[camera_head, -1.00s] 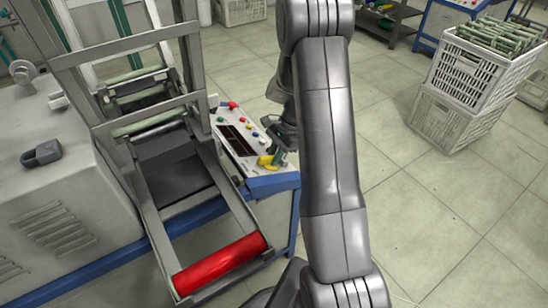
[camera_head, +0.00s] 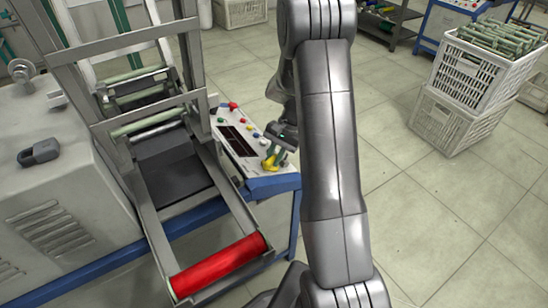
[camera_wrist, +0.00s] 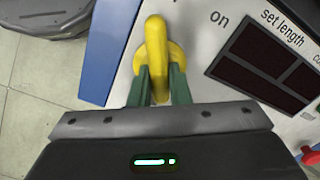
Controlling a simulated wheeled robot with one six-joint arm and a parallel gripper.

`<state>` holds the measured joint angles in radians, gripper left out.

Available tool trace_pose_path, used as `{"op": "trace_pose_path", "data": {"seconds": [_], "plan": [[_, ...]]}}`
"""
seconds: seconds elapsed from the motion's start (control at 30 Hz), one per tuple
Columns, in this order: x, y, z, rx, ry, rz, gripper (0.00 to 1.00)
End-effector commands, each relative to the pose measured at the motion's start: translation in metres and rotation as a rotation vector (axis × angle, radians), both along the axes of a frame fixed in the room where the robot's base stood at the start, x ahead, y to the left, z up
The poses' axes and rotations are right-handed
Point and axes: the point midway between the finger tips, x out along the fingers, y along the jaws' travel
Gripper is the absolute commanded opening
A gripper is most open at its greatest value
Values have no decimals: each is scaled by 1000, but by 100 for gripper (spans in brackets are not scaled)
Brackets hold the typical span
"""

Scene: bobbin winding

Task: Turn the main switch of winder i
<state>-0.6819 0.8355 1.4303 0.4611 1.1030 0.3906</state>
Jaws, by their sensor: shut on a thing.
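The winder's control panel (camera_head: 234,139) is a white sloped face with a blue front edge, left of my arm in the head view. The main switch (camera_wrist: 154,52) is a yellow rotary handle on a round yellow base, next to the word "on" in the wrist view. It also shows in the head view (camera_head: 269,163). My gripper (camera_wrist: 159,84) has its two green fingers on either side of the near end of the handle, shut on it.
Dark displays (camera_wrist: 268,62) marked "set length" and a red button (camera_wrist: 310,156) lie right of the switch. A frame with a red roller (camera_head: 219,264) stands left of the panel. White crates (camera_head: 470,75) stand on the floor at right, with free floor between.

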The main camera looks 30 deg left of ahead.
Motion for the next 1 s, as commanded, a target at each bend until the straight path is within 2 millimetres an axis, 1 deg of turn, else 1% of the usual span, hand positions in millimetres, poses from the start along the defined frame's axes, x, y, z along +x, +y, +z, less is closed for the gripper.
{"op": "trace_pose_path", "data": {"seconds": [0.3, 0.33, 0.4, 0.43, 0.67, 0.77, 0.87, 1.0], "plan": [[1, 0, 1, 1, -3, 3, 0], [1, 0, 1, 1, -3, 3, 20], [1, 0, 1, 1, -3, 2, 34], [1, 0, 1, 1, -3, 2, 38], [0, 0, 0, 1, -1, 2, 38], [1, 0, 3, 1, -2, 1, 38], [6, -2, 13, 3, -4, 1, 38], [16, -8, 38, 3, -5, 0, 38]]}}
